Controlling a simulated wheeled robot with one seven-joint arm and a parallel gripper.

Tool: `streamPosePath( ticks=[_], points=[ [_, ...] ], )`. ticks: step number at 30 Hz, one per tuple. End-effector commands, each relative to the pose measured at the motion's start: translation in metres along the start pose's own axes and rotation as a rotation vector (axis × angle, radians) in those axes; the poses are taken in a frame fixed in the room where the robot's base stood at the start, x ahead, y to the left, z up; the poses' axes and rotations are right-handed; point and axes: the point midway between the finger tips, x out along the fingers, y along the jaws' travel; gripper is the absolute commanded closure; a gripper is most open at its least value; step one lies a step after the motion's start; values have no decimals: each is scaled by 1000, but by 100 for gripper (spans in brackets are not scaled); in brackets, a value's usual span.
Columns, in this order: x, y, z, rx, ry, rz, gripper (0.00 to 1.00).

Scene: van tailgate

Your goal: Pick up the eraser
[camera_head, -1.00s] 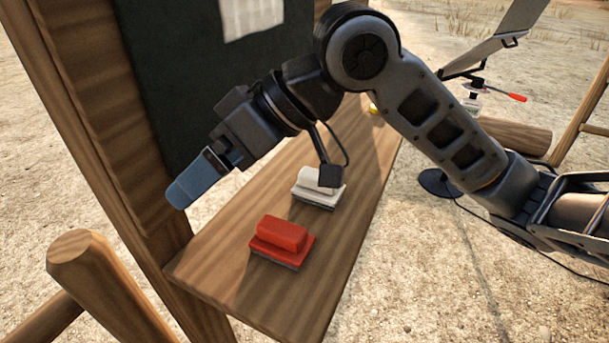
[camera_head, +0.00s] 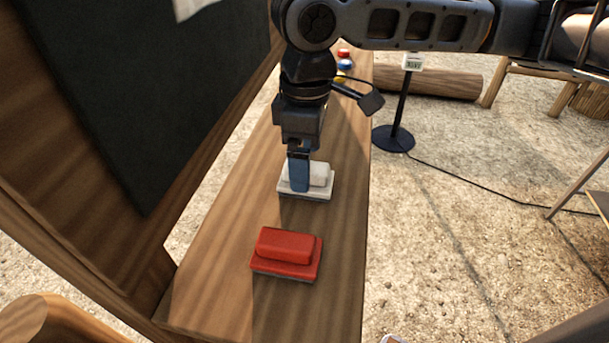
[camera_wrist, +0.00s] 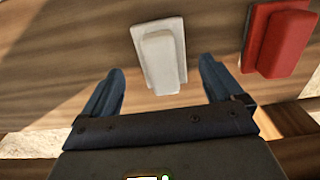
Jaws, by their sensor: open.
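A white eraser (camera_head: 321,174) with a grey underside lies on the wooden ledge (camera_head: 225,245) below the dark board. A red eraser (camera_head: 286,250) lies nearer on the same ledge. My gripper (camera_head: 299,186) points down in front of the white eraser in the head view and hides part of it. In the wrist view my gripper (camera_wrist: 160,85) is open, and the white eraser (camera_wrist: 160,57) shows between and beyond the blue fingers. The red eraser (camera_wrist: 279,40) is to the right, outside the fingers. I cannot tell the exact height of the fingertips above the ledge.
The dark board (camera_head: 150,90) in its wooden frame stands close along the ledge's left side. Small coloured objects (camera_head: 344,63) sit at the ledge's far end. A black stand (camera_head: 396,135) with a cable is on the sandy ground to the right.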

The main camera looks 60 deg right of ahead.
Motion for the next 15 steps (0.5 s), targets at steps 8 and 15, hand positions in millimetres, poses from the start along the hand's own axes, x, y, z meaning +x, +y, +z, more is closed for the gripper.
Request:
streamPosePath(
  ticks=[8, 15],
  points=[
    [35, -3, 2, 1, 1, -1, 6],
    [38, -3, 2, -1, 2, -1, 6]
  ],
)
